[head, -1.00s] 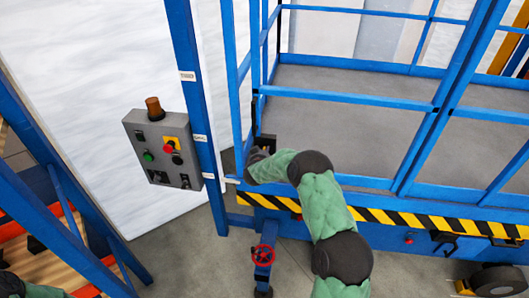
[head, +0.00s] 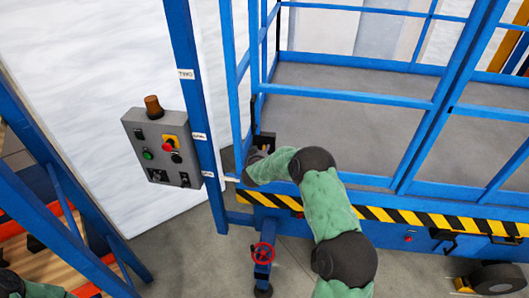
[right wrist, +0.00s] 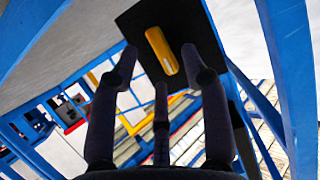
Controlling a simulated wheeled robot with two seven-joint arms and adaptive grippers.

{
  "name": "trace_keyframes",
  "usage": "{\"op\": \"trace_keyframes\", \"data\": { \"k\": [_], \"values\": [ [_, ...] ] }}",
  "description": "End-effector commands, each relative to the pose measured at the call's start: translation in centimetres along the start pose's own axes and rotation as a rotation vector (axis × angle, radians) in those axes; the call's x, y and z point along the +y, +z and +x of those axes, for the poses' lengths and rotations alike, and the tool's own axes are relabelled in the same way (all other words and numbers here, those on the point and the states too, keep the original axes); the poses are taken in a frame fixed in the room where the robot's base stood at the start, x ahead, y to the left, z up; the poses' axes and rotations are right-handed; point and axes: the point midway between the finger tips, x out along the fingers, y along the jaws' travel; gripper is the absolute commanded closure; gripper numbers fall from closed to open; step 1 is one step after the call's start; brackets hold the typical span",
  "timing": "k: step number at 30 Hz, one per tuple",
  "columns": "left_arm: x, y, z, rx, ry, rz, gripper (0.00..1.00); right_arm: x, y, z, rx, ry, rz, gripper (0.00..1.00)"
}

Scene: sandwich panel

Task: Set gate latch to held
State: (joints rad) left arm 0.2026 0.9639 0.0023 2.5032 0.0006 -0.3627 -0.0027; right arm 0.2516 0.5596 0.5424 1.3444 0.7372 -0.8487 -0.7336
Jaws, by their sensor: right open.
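The gate latch shows in the right wrist view as a yellow handle (right wrist: 161,50) on a black plate (right wrist: 205,38). In the head view the black plate (head: 266,139) stands at the left end of the blue platform railing, partly hidden by my gripper. My right gripper (head: 257,156) is right at the plate; in the right wrist view its dark fingers (right wrist: 160,62) are spread, with the yellow handle between and beyond the tips. I cannot tell whether any finger touches it. Only part of my left arm shows at the lower left; its gripper is out of view.
A grey control box (head: 162,148) with buttons and an amber beacon hangs left of the blue post (head: 190,90). Blue rails (head: 350,98) surround the grey platform. A red handwheel (head: 263,252) stands below, near a black-and-yellow striped edge (head: 375,214). Open floor lies at the front.

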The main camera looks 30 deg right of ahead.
Motion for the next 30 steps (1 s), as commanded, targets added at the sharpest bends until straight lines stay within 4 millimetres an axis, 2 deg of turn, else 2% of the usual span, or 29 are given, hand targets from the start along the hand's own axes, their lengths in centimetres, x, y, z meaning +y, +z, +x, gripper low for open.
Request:
{"op": "trace_keyframes", "data": {
  "k": [9, 15, 21, 30],
  "values": [
    [0.0, 0.0, 0.0, 0.0, 0.0, 0.0, 1.0, 0.0, -0.1, -6.0, 0.0, -0.001, 0.0, 0.54],
    [0.0, 0.0, 0.0, 0.0, 0.0, 0.0, 1.0, 0.1, 0.0, -8.5, -0.001, 0.0, 0.001, 0.54],
    [0.0, 0.0, 0.0, 0.0, 0.0, 0.0, 1.0, 0.1, 0.0, -9.4, 0.0, 0.001, 0.001, 0.54],
    [0.0, 0.0, 0.0, 0.0, 0.0, 0.0, 1.0, 0.1, 0.1, -9.4, -0.001, 0.001, 0.001, 0.54]
  ]
}}
